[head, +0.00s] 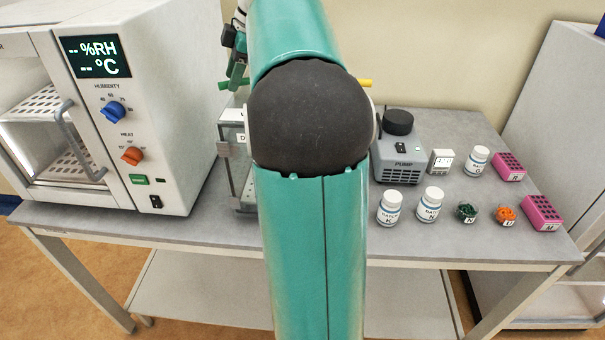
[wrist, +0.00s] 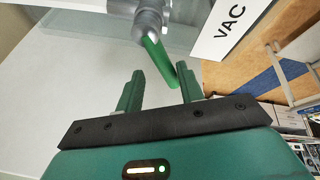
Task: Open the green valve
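The green valve handle (wrist: 158,60) shows in the wrist view as a slanted green bar hanging from a grey metal fitting (wrist: 149,20). My gripper (wrist: 160,71) has its two green fingers apart with a clear gap. The handle's lower end lies between the fingers in the picture, close to the right one. I cannot tell whether it touches or how deep it sits. In the head view, my gripper (head: 236,76) is partly hidden at the left of my arm, beside a small green piece (head: 222,86) that looks like the handle. Most of the valve assembly is hidden behind my arm.
A yellow handle (head: 365,83) sticks out right of my arm. A glass-sided cabinet (head: 235,165) is partly hidden behind it. A humidity chamber (head: 165,100) stands left. A pump (head: 400,155), white bottles (head: 390,206) and pink racks (head: 541,212) stand right. A VAC label (wrist: 230,32) is near the fitting.

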